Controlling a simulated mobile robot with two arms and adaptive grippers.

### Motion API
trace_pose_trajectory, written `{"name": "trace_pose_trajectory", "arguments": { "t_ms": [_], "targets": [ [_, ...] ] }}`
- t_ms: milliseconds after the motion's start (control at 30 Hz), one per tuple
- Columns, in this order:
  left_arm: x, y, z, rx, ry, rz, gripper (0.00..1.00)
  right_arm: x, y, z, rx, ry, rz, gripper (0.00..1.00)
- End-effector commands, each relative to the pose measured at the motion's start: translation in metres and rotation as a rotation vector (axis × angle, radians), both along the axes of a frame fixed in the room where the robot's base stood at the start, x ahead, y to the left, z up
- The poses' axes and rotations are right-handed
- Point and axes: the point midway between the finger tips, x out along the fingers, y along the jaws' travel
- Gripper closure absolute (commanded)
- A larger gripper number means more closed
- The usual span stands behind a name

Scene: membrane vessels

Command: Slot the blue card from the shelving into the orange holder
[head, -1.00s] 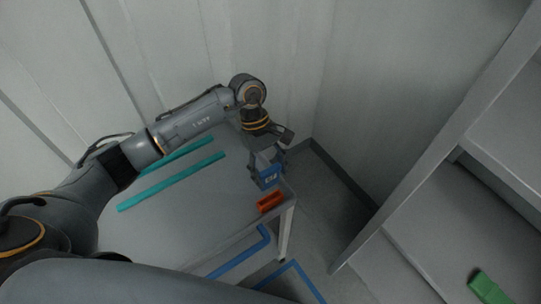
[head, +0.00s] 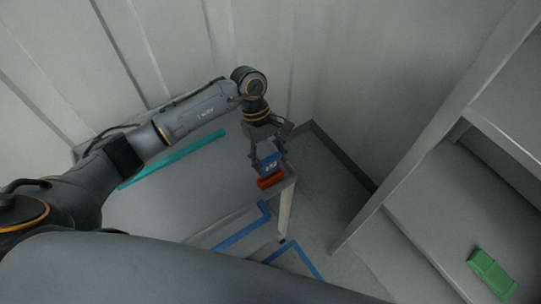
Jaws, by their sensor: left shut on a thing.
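My left gripper (head: 268,152) is over the far right corner of the grey table and is shut on the blue card (head: 269,163). The card is upright, with a pale mark on its face. My right gripper is not in view.
A teal strip (head: 176,158) lies along the back of the table (head: 190,205). Grey shelving (head: 430,215) stands at the right, with a green object (head: 491,273) on a shelf. Blue tape marks (head: 243,232) the floor. Walls stand close behind the table.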

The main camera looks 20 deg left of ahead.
Motion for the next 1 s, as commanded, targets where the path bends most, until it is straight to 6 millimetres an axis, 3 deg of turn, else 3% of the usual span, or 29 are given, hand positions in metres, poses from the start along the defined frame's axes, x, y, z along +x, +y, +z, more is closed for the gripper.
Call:
{"name": "trace_pose_trajectory", "arguments": {
  "t_ms": [233,600,1000],
  "targets": [
    [0.0,-0.001,-0.017,-0.002,0.001,0.0,0.68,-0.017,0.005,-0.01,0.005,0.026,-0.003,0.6],
    [0.0,0.0,-0.037,0.0,0.0,-0.001,0.68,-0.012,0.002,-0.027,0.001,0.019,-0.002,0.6],
    [0.0,0.0,-0.041,-0.001,-0.001,0.0,0.68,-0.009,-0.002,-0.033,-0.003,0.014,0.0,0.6]
  ]
}}
